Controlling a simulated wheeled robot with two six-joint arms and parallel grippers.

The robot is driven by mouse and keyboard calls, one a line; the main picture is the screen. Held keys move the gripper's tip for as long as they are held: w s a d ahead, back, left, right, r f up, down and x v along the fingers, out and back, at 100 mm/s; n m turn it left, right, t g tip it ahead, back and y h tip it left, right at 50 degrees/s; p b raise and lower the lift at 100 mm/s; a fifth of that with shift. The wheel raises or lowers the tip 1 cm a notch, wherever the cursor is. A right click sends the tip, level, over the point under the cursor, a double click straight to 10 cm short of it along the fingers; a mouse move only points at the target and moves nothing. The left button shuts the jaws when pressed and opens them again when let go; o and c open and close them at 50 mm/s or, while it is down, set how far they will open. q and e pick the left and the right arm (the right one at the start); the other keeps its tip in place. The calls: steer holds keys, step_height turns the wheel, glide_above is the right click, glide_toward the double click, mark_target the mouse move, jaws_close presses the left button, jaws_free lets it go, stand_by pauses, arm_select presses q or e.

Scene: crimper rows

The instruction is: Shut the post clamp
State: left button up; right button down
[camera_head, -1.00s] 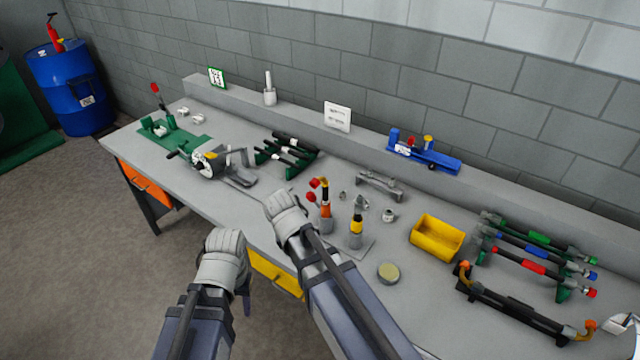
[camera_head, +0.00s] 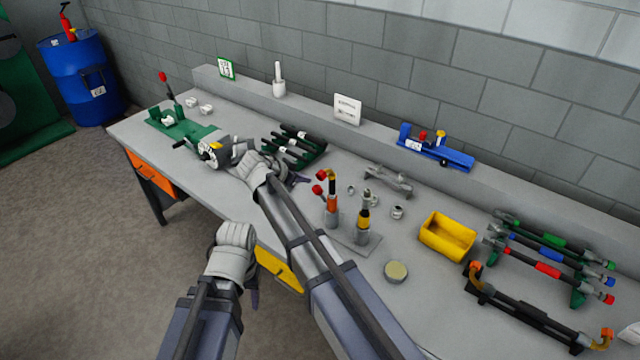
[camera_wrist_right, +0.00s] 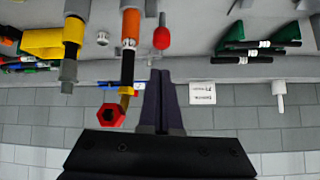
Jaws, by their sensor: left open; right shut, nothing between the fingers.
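In the head view an orange-banded post (camera_head: 332,212) stands upright on a grey plate. It has a dark bent top and a red knob (camera_head: 317,190) at its left; I take it for the post clamp, but cannot tell whether it is open. In the right wrist view, which is upside down, the orange band (camera_wrist_right: 131,26), red knob (camera_wrist_right: 161,38) and a red hexagonal end (camera_wrist_right: 111,115) show. My right gripper (camera_head: 301,180) is shut and empty, left of the post; its fingers (camera_wrist_right: 157,100) appear apart from it. My left gripper (camera_head: 254,298) is open, low before the bench.
A yellow-banded post (camera_head: 363,220) stands close to the right. A yellow bin (camera_head: 447,237) and a round tin (camera_head: 396,272) lie farther right. A dark rack (camera_head: 297,146) and a grey machine (camera_head: 213,153) are to the left. The bench front has some bare room.

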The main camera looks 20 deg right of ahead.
steer(key=b, duration=0.6)
glide_above(321, 195)
steer(key=a, duration=0.1)
steer(key=f, duration=0.6)
steer(key=shift+w, duration=0.2)
steer(key=shift+w+d+f+b, duration=0.2)
steer(key=shift+d+f+b, duration=0.1)
steer(key=shift+d, duration=0.1)
